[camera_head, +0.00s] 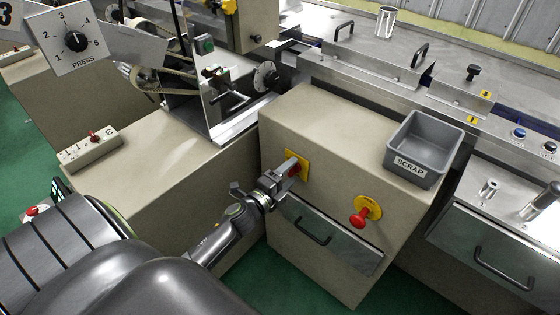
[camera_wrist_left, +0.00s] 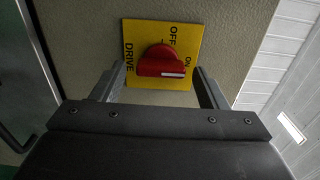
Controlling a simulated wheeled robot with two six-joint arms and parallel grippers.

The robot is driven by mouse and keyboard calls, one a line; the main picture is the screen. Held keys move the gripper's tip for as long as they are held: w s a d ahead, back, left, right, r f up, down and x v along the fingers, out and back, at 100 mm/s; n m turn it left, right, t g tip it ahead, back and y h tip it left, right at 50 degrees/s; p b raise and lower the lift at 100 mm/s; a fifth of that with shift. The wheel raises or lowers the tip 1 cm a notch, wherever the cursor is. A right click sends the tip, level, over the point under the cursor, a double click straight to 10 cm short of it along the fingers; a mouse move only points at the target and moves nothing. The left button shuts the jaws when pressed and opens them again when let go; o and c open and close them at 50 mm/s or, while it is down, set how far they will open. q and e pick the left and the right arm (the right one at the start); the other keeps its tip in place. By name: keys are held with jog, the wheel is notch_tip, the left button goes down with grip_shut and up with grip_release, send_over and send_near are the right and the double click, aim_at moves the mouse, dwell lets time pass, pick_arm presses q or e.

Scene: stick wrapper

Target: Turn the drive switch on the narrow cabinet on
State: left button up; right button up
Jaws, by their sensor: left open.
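The drive switch is a red knob on a yellow plate on the narrow cabinet's (camera_head: 330,150) front. In the head view the knob (camera_head: 294,168) is partly covered by my left gripper (camera_head: 289,175). In the left wrist view the red knob (camera_wrist_left: 160,58) sits between the two open fingers of the left gripper (camera_wrist_left: 158,75), with a visible gap on each side. The yellow plate (camera_wrist_left: 140,34) reads DRIVE, OFF and ON. A white line on the knob points right, close to the word ON. My right gripper is not in view.
A red mushroom button (camera_head: 359,218) on a yellow disc and a drawer with a handle (camera_head: 312,231) are on the same cabinet face. A grey SCRAP bin (camera_head: 424,148) stands on top. A white switch box (camera_head: 90,147) and a PRESS dial (camera_head: 77,41) are at the left.

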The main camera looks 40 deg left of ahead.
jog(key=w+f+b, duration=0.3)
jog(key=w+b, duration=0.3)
jog(key=b, duration=0.3)
pick_arm(q)
jog(key=s+a+b, duration=0.1)
jog(key=s+b, duration=0.3)
jog(key=s, duration=1.3)
jog(key=shift+a+b, duration=0.2)
jog(key=shift+b, duration=0.15)
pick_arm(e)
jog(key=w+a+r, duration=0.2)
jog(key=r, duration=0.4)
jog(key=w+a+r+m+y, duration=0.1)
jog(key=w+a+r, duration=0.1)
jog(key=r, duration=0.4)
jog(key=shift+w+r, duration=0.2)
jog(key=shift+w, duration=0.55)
pick_arm(q)
jog(key=shift+s+f, duration=0.1)
